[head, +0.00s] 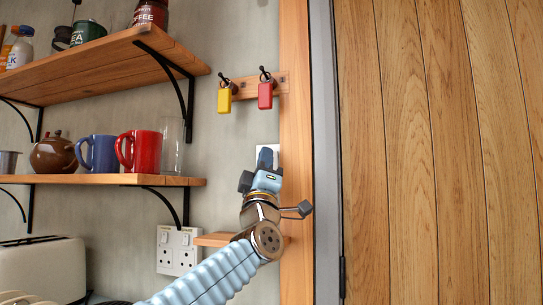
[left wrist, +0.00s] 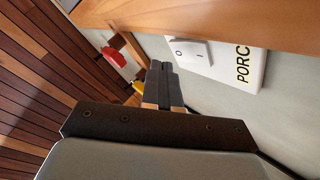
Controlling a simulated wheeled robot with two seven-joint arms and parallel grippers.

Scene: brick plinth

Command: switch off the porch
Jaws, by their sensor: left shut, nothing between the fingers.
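The porch switch is a white wall plate (left wrist: 228,65) with a partly visible "PORC" label and a white rocker (left wrist: 190,52) marked O and I. I cannot tell which end of the rocker is pressed in. In the head view the plate (head: 273,148) shows only at its upper edge, beside the wooden door frame, mostly hidden behind my left gripper (head: 265,160). My left gripper is shut and empty. In the left wrist view its fingertips (left wrist: 160,66) are beside the O end of the rocker; whether they touch cannot be told. My right gripper is not in view.
A key rack holds a yellow tag (head: 224,101) and a red tag (head: 265,96) above my gripper. A small wooden ledge (head: 214,240) and a double socket (head: 179,250) are below left. Shelves with mugs (head: 140,151) stand left; a plank door (head: 440,150) is right.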

